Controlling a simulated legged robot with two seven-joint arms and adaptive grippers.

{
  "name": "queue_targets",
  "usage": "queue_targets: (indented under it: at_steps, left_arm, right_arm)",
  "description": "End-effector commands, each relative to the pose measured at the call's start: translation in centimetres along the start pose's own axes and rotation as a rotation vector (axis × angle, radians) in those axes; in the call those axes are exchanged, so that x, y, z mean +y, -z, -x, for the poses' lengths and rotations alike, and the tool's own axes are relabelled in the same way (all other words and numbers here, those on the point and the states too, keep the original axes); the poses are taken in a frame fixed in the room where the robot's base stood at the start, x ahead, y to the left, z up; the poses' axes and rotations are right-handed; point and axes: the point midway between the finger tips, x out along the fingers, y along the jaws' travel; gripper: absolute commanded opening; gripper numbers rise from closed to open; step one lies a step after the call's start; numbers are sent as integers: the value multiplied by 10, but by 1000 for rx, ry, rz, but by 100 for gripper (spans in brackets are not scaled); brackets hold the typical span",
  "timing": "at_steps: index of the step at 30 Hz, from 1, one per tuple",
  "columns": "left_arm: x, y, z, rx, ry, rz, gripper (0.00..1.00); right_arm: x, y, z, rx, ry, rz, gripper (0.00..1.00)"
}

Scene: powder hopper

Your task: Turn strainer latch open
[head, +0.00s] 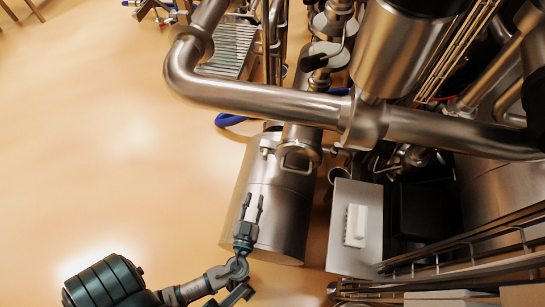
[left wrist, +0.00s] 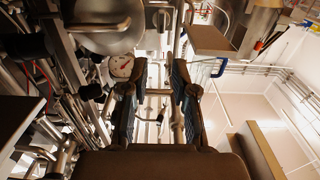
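A large steel cylinder (head: 285,205) stands below a horizontal pipe in the head view, with a small loop handle (head: 297,162) near its top. I cannot tell for sure which part is the strainer latch. In the left wrist view the fingers (left wrist: 157,85) are also spread, with pipes and small fittings behind the gap. Whether a finger touches anything is unclear. My right gripper is not in view.
A thick bent steel pipe (head: 245,98) crosses above the cylinder. A metal box with a white top piece (head: 345,225) stands to the right, beside rails and ducts. A round gauge (left wrist: 121,66) shows in the left wrist view. The tan floor (head: 100,130) at left is clear.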

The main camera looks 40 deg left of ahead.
Motion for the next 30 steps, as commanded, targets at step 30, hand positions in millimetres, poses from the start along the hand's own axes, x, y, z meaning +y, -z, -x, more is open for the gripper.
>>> queue_targets:
  at_steps: [30]
  left_arm:
    - [-1,-1,-156,-2,0,-3,27]
  right_arm:
    - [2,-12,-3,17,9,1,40]
